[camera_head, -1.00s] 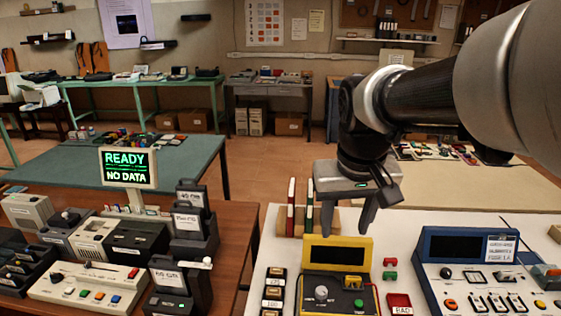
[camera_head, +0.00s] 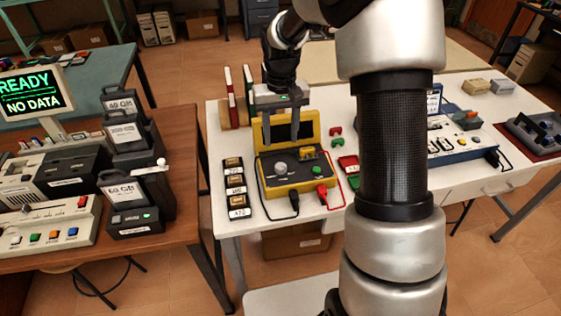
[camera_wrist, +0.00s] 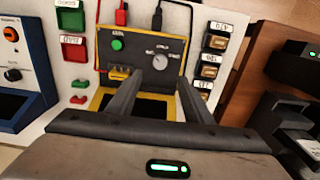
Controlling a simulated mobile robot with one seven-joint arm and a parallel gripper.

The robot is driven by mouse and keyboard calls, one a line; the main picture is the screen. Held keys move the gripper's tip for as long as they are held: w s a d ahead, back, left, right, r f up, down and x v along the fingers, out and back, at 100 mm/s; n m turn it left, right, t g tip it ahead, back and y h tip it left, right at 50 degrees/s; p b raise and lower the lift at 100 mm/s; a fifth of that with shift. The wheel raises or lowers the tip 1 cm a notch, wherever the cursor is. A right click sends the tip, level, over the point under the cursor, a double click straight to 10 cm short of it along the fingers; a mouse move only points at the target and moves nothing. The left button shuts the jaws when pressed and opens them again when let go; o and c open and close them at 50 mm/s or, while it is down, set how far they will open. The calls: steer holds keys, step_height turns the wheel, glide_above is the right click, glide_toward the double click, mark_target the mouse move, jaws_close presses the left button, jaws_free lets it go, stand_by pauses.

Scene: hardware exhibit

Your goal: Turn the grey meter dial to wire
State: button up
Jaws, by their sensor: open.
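The grey meter dial (camera_head: 281,169) is a round knob on the dark face of the yellow meter (camera_head: 265,193). In the wrist view the dial (camera_wrist: 159,60) sits beyond my fingertips, with small white labels around it that are too small to read. My gripper (camera_head: 281,139) is open and empty, fingers pointing down in front of the meter's raised screen, behind the dial in the head view. In the wrist view the gripper (camera_wrist: 159,77) spreads its fingers to either side of the dial's line, apart from it. The fingers partly hide the screen.
A green button (camera_wrist: 117,45) and red and black leads are on the meter. Labelled blocks (camera_head: 236,188) stand at its left, and red and green trays (camera_head: 349,163) at its right. Books (camera_head: 230,97) stand behind. A blue instrument (camera_head: 465,140) is further right.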

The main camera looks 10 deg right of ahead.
mark_target(281, 166)
step_height(281, 166, down, 11)
steer(key=shift+r+b, duration=0.1)
steer(key=shift+b, duration=0.25)
steer(key=c, duration=1.1)
steer(key=shift+o, duration=0.2)
